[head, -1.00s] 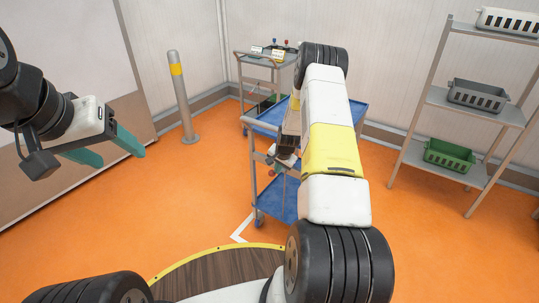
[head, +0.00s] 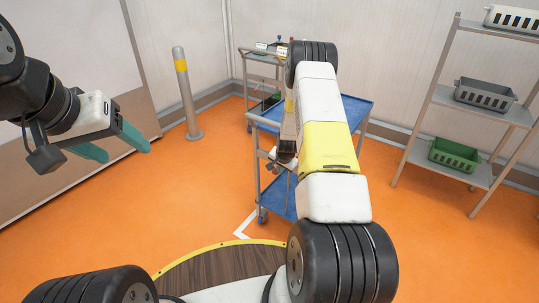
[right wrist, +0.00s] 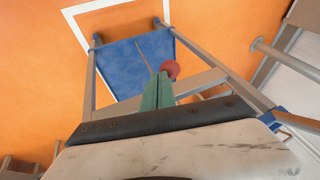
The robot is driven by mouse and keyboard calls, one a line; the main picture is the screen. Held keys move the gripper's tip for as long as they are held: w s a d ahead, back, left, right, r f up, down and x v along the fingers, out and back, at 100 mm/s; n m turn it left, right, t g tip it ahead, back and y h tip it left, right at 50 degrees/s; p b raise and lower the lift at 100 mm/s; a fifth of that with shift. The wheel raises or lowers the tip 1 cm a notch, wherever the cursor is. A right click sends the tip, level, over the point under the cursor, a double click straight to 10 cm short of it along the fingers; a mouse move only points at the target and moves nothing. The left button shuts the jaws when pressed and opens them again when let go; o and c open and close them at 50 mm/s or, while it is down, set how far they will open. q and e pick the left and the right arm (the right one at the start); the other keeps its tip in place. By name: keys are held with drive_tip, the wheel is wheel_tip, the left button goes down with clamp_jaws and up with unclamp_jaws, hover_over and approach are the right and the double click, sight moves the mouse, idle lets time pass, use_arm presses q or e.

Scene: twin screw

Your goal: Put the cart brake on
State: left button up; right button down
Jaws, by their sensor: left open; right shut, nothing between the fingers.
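The cart (head: 357,108) has blue trays and grey posts and stands at the centre of the head view, partly hidden by my right arm. In the right wrist view, its blue lower tray (right wrist: 128,60) lies beyond my fingers. A round red knob (right wrist: 171,69) shows right beside the tips of my right gripper (right wrist: 159,80), by a thin rod. I cannot tell whether they touch. The right gripper's green fingers are together and empty. My left gripper (head: 128,147) is open and empty in the air at the left, well away from the cart.
Another grey cart (head: 262,58) stands behind, near the wall. A grey post with a yellow band (head: 186,95) stands at the left. A shelf rack (head: 438,95) with baskets, including a green one (head: 454,155), stands at the right. Orange floor between is clear.

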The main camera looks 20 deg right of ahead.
wheel_tip(320, 180, down, 9)
drive_tip(key=s+a+n+t+h, duration=0.1)
drive_tip(key=s+a+t+h, duration=0.1)
drive_tip(key=t+h, duration=0.3)
drive_tip(key=shift+a+r, duration=0.15)
drive_tip(key=shift+r, duration=0.8)
